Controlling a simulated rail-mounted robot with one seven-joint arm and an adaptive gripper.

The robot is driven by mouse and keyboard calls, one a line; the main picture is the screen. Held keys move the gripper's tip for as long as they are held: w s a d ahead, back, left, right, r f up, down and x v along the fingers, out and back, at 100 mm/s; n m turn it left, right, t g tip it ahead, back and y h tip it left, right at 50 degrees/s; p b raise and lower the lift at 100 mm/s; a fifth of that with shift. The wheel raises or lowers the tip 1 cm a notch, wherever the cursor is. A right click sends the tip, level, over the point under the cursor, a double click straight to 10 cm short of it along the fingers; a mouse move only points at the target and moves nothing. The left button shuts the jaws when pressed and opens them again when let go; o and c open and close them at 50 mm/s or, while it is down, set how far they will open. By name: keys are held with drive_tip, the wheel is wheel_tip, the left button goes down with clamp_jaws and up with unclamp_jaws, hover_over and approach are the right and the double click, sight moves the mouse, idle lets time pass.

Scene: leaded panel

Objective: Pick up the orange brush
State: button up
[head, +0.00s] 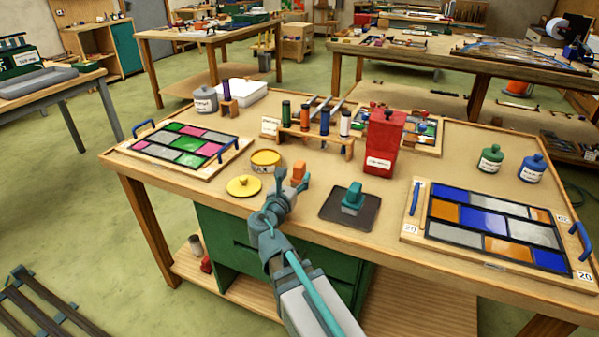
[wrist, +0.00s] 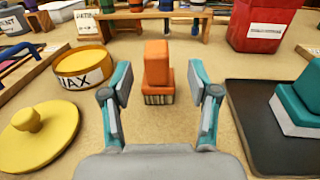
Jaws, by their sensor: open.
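The orange brush (wrist: 157,72) stands upright on the table, bristles down, straight ahead of my gripper in the wrist view. In the head view the orange brush (head: 298,172) shows just beyond my gripper (head: 292,181). My gripper (wrist: 160,97) is open, with one teal and grey finger on each side of the brush's line. The brush appears between or slightly beyond the fingertips, and no contact shows. Its orange block and short pale bristles are in clear view.
Left are a yellow wax tin (wrist: 82,66) and its yellow lid (wrist: 42,134). Right is a dark tray (wrist: 255,135) with a teal-handled block (wrist: 300,105). Behind stand a wooden rack (head: 318,139) and a red container (head: 383,143). Glass panels lie left (head: 185,146) and right (head: 490,230).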

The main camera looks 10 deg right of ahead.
sight(297, 169)
drive_tip(key=shift+r+x, duration=0.1)
drive_tip(key=shift+x, duration=1.35)
drive_tip(key=shift+r+x, duration=0.15)
drive_tip(key=shift+x, duration=1.35)
drive_tip(key=shift+a, duration=0.15)
clamp_jaws()
